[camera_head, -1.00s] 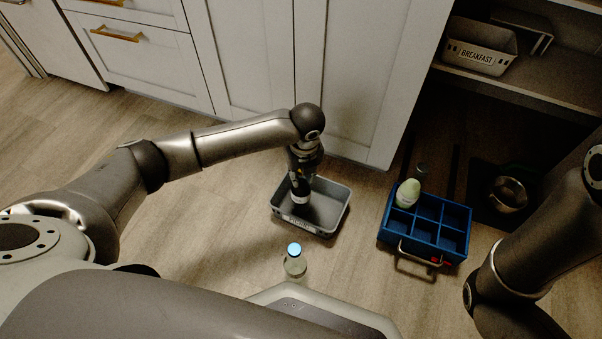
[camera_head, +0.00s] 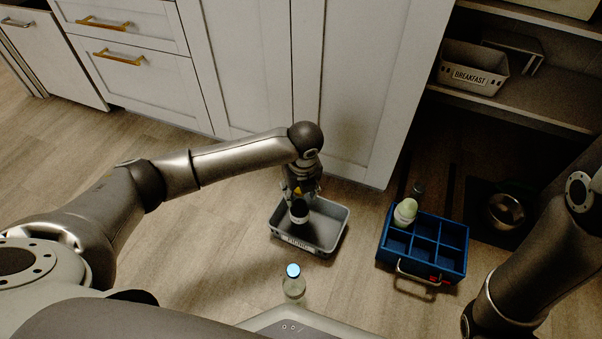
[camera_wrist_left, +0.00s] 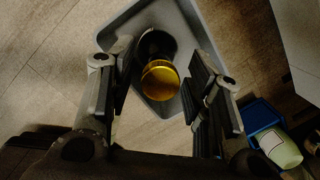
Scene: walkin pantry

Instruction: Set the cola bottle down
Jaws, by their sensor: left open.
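The dark cola bottle (camera_head: 300,213) with a pale label stands in the grey bin (camera_head: 338,234) on the floor. In the left wrist view its gold cap (camera_wrist_left: 160,82) shows above its dark body, inside the bin (camera_wrist_left: 196,30). My left gripper (camera_head: 301,187) is just above the bottle, pointing down. It also shows in the left wrist view (camera_wrist_left: 160,72), its fingers apart on either side of the cap with gaps between. The bottle's base is hard to see. My right arm shows at the right edge; its gripper is out of view.
A blue caddy (camera_head: 425,262) right of the bin holds a pale green bottle (camera_head: 405,212) in its back left compartment. A clear bottle (camera_head: 294,288) with a blue cap stands on the floor in front. White cabinets rise behind the bin; a metal pot (camera_head: 504,210) is at right.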

